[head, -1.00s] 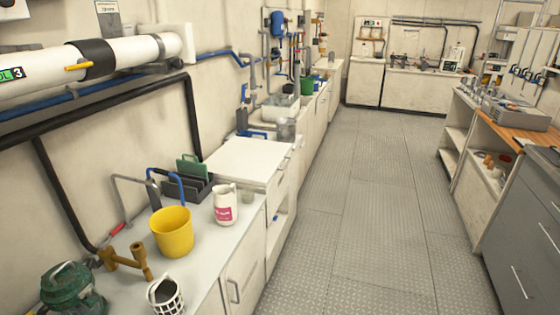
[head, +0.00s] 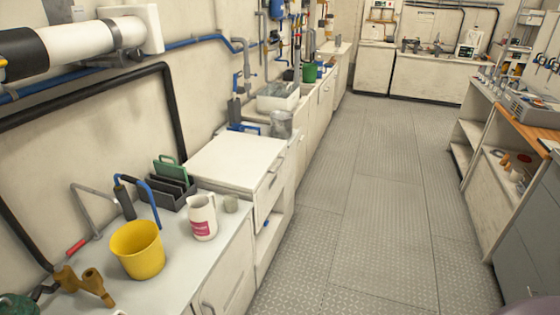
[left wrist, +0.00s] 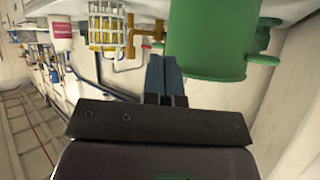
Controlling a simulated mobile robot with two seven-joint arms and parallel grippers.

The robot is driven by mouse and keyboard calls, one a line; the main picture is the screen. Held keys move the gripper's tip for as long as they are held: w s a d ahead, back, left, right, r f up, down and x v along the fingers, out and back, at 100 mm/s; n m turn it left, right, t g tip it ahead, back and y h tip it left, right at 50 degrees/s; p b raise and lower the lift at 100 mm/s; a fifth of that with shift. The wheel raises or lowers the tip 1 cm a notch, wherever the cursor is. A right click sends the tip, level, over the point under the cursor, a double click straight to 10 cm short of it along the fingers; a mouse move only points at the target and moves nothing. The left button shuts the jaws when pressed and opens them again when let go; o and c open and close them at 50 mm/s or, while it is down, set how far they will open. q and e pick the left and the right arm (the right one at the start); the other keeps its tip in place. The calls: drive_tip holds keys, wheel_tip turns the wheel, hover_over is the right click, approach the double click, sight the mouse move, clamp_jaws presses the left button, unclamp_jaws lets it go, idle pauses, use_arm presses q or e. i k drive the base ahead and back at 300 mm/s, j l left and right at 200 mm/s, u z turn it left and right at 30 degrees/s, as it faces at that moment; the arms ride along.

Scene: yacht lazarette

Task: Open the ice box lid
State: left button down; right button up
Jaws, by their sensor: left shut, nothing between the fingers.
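A white, flat-topped unit (head: 236,160) stands along the left wall, past the near counter; it may be the ice box. Its top lies flat, and a handle shows on its front side. My left gripper (left wrist: 164,62) shows only in the left wrist view, with its fingers together and empty. It is beside a large green cylinder (left wrist: 208,40), with a white basket (left wrist: 105,28) beyond; I cannot tell whether it touches the cylinder. The head view shows neither gripper.
The near counter (head: 215,255) holds a yellow bucket (head: 138,250), a white jug (head: 202,217), a dark rack (head: 174,188) and brown pipe fittings (head: 82,287). The grey plate floor (head: 370,210) is clear between the left counters and the right-hand benches (head: 497,190).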

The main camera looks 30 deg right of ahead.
sight(236, 160)
drive_tip(key=i+l, duration=0.15)
drive_tip(key=l, duration=0.25)
drive_tip(key=i+l, duration=0.2)
drive_tip(key=l, duration=0.2)
drive_tip(key=i+l, duration=0.15)
drive_tip(key=l, duration=0.2)
drive_tip(key=i+l, duration=0.2)
drive_tip(key=l, duration=0.2)
drive_tip(key=i+l, duration=0.15)
drive_tip(key=l, duration=0.25)
